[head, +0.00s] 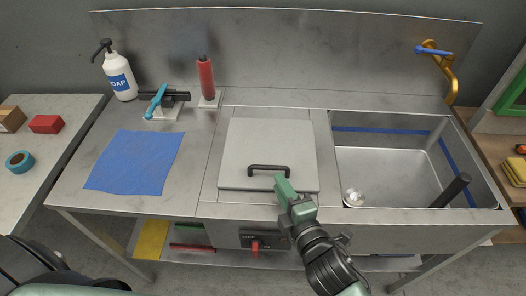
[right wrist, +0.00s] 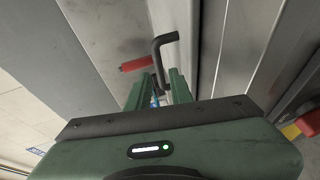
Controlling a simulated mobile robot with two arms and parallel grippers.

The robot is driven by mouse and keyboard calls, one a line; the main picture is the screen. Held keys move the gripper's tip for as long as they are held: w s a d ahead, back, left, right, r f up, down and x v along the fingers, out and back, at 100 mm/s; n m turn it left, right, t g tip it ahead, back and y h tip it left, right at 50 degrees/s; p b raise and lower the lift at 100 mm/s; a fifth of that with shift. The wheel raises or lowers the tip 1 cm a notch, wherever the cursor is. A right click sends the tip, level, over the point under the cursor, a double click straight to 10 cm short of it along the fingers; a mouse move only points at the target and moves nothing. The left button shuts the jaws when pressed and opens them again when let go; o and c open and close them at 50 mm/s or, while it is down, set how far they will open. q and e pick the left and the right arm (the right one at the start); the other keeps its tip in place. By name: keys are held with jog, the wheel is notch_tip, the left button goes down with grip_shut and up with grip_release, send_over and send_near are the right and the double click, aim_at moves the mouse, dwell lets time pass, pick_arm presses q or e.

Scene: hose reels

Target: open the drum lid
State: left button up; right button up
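The drum lid (head: 268,140) is a flat grey square panel lying shut in the steel counter in the head view. Its black bar handle (head: 268,168) sits near the front edge; a black handle (right wrist: 160,55) also shows just past my fingertips in the right wrist view. My right gripper (head: 282,182) is at the lid's front edge, by the right end of the handle. Its two green fingers (right wrist: 157,88) are apart, with the handle's near end seen between them; I cannot tell whether they touch it. My left gripper is out of view.
A sink basin (head: 390,170) with a black rod (head: 452,190) lies right of the lid. A blue cloth (head: 135,162), soap bottle (head: 119,75) and red bottle (head: 206,77) are left. A red switch (head: 255,245) is on the front panel below.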

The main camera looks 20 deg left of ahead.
aim_at(270, 166)
jog(key=shift+w+a, duration=0.3)
jog(key=shift+w, duration=0.1)
jog(key=shift+w+a, duration=0.25)
jog(key=x, duration=0.4)
jog(key=shift+w+a, duration=0.2)
jog(key=shift+w, duration=0.1)
jog(key=shift+w+a+f, duration=0.2)
jog(key=shift+w+a, duration=0.15)
jog(key=shift+w, duration=0.05)
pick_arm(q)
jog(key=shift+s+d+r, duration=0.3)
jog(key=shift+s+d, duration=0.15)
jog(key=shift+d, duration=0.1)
pick_arm(e)
grip_shut()
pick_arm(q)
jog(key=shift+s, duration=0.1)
